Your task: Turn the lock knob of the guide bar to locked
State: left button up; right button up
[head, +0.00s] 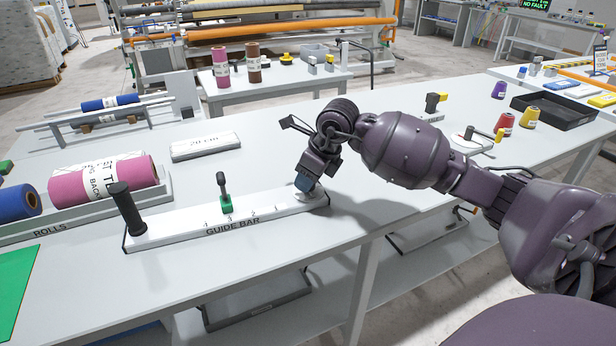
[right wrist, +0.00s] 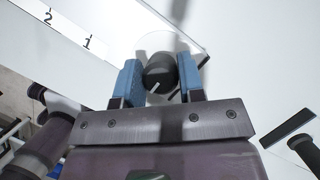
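The guide bar (head: 270,213) is a long white bar with printed numbers, lying along the near edge of the table. Its number strip also shows in the right wrist view (right wrist: 63,28). The lock knob (right wrist: 160,70) is a round black knob with a short white mark, on a pale round base. In the head view the knob is hidden behind my right gripper (head: 304,184), at the bar's right end. In the right wrist view its two blue fingers stand on either side of the knob and appear to touch it. My left gripper is not in view.
A tall black handle (head: 126,208) stands at the bar's left end. A green stop (head: 226,204) with a black lever sits mid-bar. A pink roll (head: 104,182) lies in a tray behind. A white "20 cm" block (head: 205,147) lies further back. Table around the bar is mostly clear.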

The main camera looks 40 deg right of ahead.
jog(key=c, duration=0.4)
